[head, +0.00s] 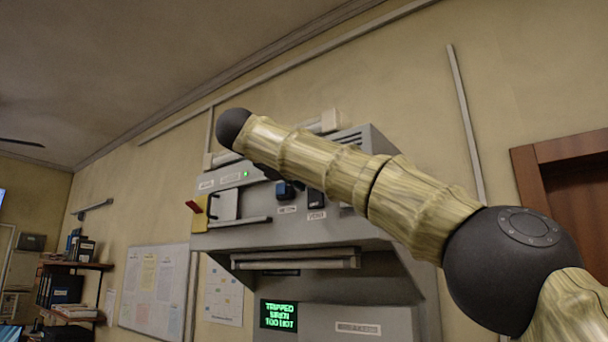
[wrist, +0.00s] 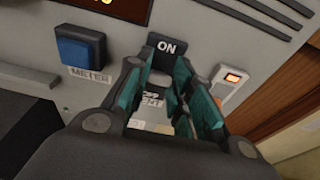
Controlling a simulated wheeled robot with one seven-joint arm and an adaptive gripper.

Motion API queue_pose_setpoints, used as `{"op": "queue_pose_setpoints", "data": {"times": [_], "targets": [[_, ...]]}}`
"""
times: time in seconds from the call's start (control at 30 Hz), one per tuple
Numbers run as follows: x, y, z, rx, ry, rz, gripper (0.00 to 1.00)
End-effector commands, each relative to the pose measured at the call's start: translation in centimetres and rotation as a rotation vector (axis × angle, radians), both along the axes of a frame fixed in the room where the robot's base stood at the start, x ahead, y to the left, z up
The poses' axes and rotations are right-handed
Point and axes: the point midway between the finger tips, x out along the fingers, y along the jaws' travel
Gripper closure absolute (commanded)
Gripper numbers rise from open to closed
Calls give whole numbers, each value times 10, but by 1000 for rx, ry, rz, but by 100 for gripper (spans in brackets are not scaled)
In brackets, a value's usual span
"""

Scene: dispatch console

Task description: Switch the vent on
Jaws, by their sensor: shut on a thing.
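The vent switch (wrist: 168,47) is a dark block marked ON at its upper end, on the grey console face. A lower OFF marking and a partly covered VENT label (wrist: 152,103) show between my fingers. My gripper (wrist: 163,64) has teal pads on both sides of the switch and is shut on it. Which way the switch is set, I cannot tell. In the head view, the dark switch (head: 316,199) shows above its VENT label (head: 317,216), and my arm hides my gripper's fingers.
A blue button (wrist: 79,51) labelled METER is left of the switch. A small orange-lit fitting (wrist: 232,78) is to its right. A red-and-yellow lever (head: 197,211), a green lamp (head: 246,174) and a bar (head: 295,259) are on the console (head: 405,250). A green-text screen (head: 278,314) is below.

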Motion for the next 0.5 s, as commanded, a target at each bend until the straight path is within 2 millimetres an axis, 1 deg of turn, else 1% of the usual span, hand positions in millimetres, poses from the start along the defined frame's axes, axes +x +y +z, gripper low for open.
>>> {"op": "queue_pose_setpoints", "data": {"times": [0.03,0.5], "targets": [[0,-1,4,8,6,0,100],[0,-2,5,23,27,-1,100]]}}
